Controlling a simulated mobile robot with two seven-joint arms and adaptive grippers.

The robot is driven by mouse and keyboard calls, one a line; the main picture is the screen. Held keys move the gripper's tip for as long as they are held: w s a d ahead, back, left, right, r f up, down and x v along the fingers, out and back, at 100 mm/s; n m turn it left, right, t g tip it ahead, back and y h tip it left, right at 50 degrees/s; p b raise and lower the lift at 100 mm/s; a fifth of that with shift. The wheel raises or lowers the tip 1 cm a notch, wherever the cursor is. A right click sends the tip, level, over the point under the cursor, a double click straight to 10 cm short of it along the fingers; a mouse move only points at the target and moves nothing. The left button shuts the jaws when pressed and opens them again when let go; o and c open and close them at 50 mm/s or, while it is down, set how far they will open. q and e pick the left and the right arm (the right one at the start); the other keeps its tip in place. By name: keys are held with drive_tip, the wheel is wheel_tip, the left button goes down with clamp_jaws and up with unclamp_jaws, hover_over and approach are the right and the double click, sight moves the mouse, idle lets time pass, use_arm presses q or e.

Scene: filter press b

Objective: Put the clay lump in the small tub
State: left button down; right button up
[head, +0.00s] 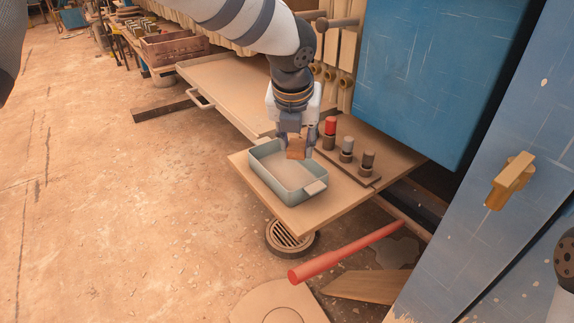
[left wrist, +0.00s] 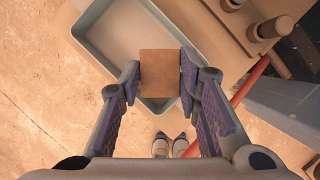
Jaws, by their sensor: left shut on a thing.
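The clay lump (head: 296,148) is a small brown block held between the fingertips of my left gripper (head: 295,145). In the left wrist view the clay lump (left wrist: 160,73) sits between both pads of the left gripper (left wrist: 160,85). The small tub (head: 262,182) is a pale grey-green rectangular tray with end handles, standing on a wooden board. The lump is over the tub's back right part, apparently above its floor; the exact height is hard to tell. The tub (left wrist: 92,50) lies beneath the lump in the left wrist view. My right gripper is not in view.
The wooden board (head: 300,220) carries a strip with three knobs (head: 347,150), one red-topped, right of the tub. A blue cabinet (head: 430,80) stands behind. A red bar (head: 345,252) and a round drain (head: 290,238) are below the board's front edge. Open floor lies left.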

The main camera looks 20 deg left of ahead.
use_arm(q)
drive_tip(key=a+f, duration=0.1)
drive_tip(key=w+a+f, duration=0.1)
drive_tip(key=f, duration=0.1)
drive_tip(key=w+a+f, duration=0.1)
drive_tip(key=f, duration=0.1)
drive_tip(key=shift+w+f+b, duration=0.15)
drive_tip(key=shift+w+b, duration=0.1)
drive_tip(key=shift+b, duration=0.05)
drive_tip(key=shift+f, duration=1.7)
drive_tip(key=c, duration=1.2)
unclamp_jaws()
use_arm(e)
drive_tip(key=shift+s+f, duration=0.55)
use_arm(q)
drive_tip(key=shift+r, duration=0.1)
drive_tip(key=p+v, duration=0.1)
drive_tip(key=v, duration=1.1)
drive_tip(key=shift+w+a+r+p, duration=0.1)
drive_tip(key=shift+p, duration=0.3)
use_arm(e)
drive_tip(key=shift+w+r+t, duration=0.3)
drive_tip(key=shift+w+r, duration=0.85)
